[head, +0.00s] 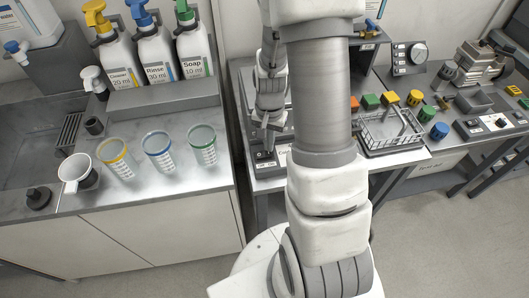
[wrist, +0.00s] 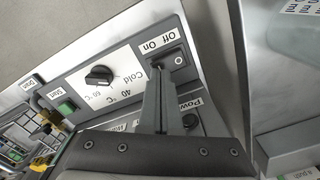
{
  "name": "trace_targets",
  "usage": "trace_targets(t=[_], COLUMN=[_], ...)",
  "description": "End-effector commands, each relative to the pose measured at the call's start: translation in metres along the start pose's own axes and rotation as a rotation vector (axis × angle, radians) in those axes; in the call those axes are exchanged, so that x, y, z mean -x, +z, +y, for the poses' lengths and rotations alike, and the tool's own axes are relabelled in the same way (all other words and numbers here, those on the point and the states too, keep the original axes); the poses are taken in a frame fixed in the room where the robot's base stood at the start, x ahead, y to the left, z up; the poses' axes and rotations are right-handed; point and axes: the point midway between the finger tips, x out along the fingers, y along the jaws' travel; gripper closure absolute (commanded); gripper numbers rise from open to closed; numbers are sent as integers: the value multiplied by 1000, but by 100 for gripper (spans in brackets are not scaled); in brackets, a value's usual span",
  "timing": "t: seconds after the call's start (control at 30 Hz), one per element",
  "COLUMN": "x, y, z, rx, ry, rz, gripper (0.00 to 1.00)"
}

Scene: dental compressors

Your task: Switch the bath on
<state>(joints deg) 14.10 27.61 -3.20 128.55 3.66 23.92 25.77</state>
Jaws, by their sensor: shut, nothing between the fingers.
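The bath's grey-white control panel (wrist: 130,50) fills the upper middle of the wrist view. It carries a black rocker switch (wrist: 177,58) beside an "Off On" label, with an "o" mark on its face. A black temperature knob (wrist: 99,75) is left of it, marked Cold, 40 and 60 °C. My gripper (wrist: 158,72) is shut and empty, its tips beside or over the switch's left edge; I cannot tell whether they touch it. In the head view my gripper (head: 268,150) is at the panel's left end, and my arm hides much of the bath.
A green Start button (wrist: 66,108) and a "Power" label (wrist: 191,104) sit near the knob and fingers. A wire basket (head: 390,130) stands right of my arm among coloured blocks. The left counter holds three cups (head: 158,150) and pump bottles (head: 153,50).

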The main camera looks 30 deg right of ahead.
Motion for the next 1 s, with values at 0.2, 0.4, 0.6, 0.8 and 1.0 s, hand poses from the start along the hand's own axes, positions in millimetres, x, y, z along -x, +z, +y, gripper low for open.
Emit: trace_targets(t=[0.2,0.4,0.6,0.8,1.0], x=[-4,-7,-10,-13,-15], y=[0,0,0,0,0], z=[0,0,0,0,0], rx=[0,0,0,0,0], ry=[0,0,0,0,0], rz=[0,0,0,0,0], gripper=[100,100,100,100,100])
